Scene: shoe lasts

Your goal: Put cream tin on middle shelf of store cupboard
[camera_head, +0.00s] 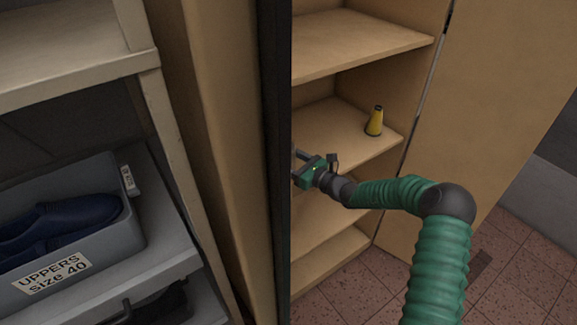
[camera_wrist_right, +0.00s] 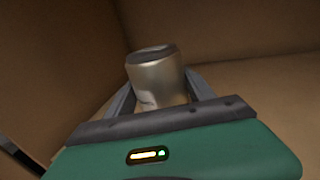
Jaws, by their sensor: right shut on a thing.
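The cream tin (camera_wrist_right: 158,80), a pale metallic can with a dark lid, stands between the two grey fingers of my right gripper (camera_wrist_right: 160,98) in the right wrist view. The gripper is shut on it. In the head view my right gripper (camera_head: 298,165) is at the middle shelf (camera_head: 335,130) of the store cupboard, near its left side. The dark upright edge hides the fingertips and the tin there. Brown cupboard panels surround the tin in the wrist view; I cannot tell whether it touches the shelf. My left gripper is not in view.
A yellow bottle (camera_head: 374,122) with a dark cap stands on the middle shelf's right side. An upper shelf (camera_head: 355,42) is above. The dark upright edge (camera_head: 276,160) is close left of my gripper. A grey shoe box (camera_head: 125,237) sits on a rack at left.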

